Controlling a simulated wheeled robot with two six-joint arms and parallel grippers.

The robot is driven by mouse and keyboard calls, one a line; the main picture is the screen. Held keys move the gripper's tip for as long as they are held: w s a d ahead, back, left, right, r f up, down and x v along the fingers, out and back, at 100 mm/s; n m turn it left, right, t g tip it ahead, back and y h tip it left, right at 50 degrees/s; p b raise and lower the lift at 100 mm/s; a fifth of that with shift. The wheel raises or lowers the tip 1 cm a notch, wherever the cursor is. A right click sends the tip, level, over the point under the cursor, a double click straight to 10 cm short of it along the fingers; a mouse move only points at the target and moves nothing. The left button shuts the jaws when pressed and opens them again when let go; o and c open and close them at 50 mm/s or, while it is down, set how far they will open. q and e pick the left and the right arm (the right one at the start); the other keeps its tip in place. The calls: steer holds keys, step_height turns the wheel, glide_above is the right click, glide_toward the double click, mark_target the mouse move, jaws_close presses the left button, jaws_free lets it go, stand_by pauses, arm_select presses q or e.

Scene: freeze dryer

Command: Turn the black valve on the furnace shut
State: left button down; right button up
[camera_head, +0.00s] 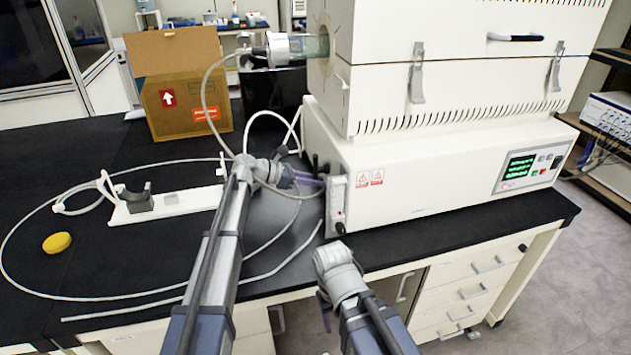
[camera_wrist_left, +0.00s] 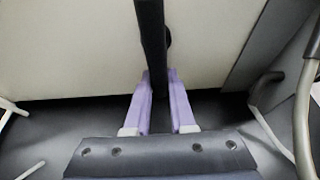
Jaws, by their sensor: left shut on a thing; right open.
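The furnace (camera_head: 420,180) is a large white two-tier box at the right of the bench. The black valve (camera_wrist_left: 151,40) shows in the left wrist view as a dark upright bar against the white furnace wall. In the head view it is mostly hidden behind my gripper at the furnace's left end. My left gripper (camera_head: 318,182) has purple fingers, which also show in the left wrist view (camera_wrist_left: 160,105). They are shut on the lower part of the valve, one on each side. My right gripper (camera_head: 338,270) is lower, in front of the bench edge; its fingers are hardly visible.
A glass tube with a metal flange (camera_head: 285,50) sticks out left of the furnace, with a hose looping down. A white rail stand (camera_head: 180,203), a yellow round object (camera_head: 57,242) and a cardboard box (camera_head: 180,85) are on the black bench (camera_head: 120,265).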

arm_select(q)
steer(key=c, duration=0.8)
jaws_free()
steer(key=shift+o, duration=0.2)
steer(key=p+v, duration=0.3)
steer(key=v, duration=0.4)
steer(key=shift+a, duration=0.35)
steer(key=shift+s+r, duration=0.1)
steer(key=shift+s, duration=0.05)
